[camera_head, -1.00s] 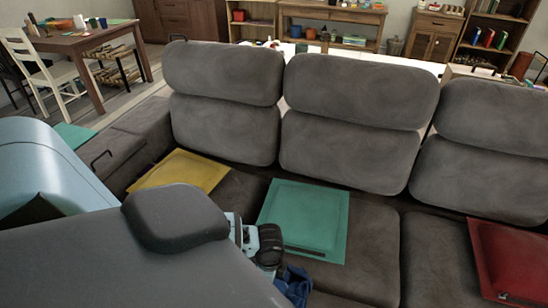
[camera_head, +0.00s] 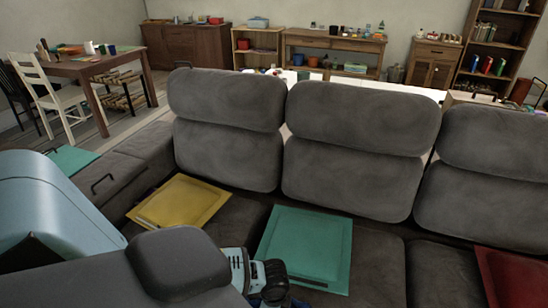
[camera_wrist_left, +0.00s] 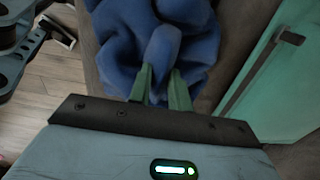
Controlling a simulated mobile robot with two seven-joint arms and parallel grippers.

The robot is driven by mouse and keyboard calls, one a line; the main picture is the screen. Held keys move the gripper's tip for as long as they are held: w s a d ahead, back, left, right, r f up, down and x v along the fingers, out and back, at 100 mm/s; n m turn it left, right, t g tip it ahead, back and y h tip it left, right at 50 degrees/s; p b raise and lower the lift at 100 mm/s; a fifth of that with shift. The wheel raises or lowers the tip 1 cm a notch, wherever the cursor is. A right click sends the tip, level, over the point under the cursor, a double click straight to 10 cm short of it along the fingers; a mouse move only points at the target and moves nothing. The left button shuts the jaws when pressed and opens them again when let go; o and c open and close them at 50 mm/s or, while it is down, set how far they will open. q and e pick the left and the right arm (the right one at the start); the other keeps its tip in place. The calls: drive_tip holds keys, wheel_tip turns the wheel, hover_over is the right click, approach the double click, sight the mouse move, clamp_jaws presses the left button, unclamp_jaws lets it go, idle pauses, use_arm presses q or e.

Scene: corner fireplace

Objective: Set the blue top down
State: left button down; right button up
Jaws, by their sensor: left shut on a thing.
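The blue top (camera_wrist_left: 120,45) is a crumpled soft cloth in the left wrist view. My left gripper (camera_wrist_left: 161,82) is shut on a fold of it, with green fingers on either side. In the head view, my left gripper (camera_head: 268,282) is at the lower middle, just in front of the teal cushion. Only a little blue shows at the bottom edge there, and my arm hides most of the top. I cannot tell whether the top touches the sofa seat. My right gripper is not in view.
The grey sofa (camera_head: 360,112) has tall backrests. The teal cushion (camera_head: 308,243) lies flat on the seat, with the yellow cushion (camera_head: 182,200) to its left and the red cushion (camera_head: 515,275) at far right. Bare seat (camera_head: 376,262) shows right of the teal cushion.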

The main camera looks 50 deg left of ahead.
use_arm(q)
drive_tip(key=c, duration=1.3)
unclamp_jaws()
drive_tip(key=shift+r, duration=0.1)
drive_tip(key=shift+r, duration=0.3)
wheel_tip(320, 180, up, 12)
drive_tip(key=p, duration=0.2)
drive_tip(key=shift+f, duration=0.25)
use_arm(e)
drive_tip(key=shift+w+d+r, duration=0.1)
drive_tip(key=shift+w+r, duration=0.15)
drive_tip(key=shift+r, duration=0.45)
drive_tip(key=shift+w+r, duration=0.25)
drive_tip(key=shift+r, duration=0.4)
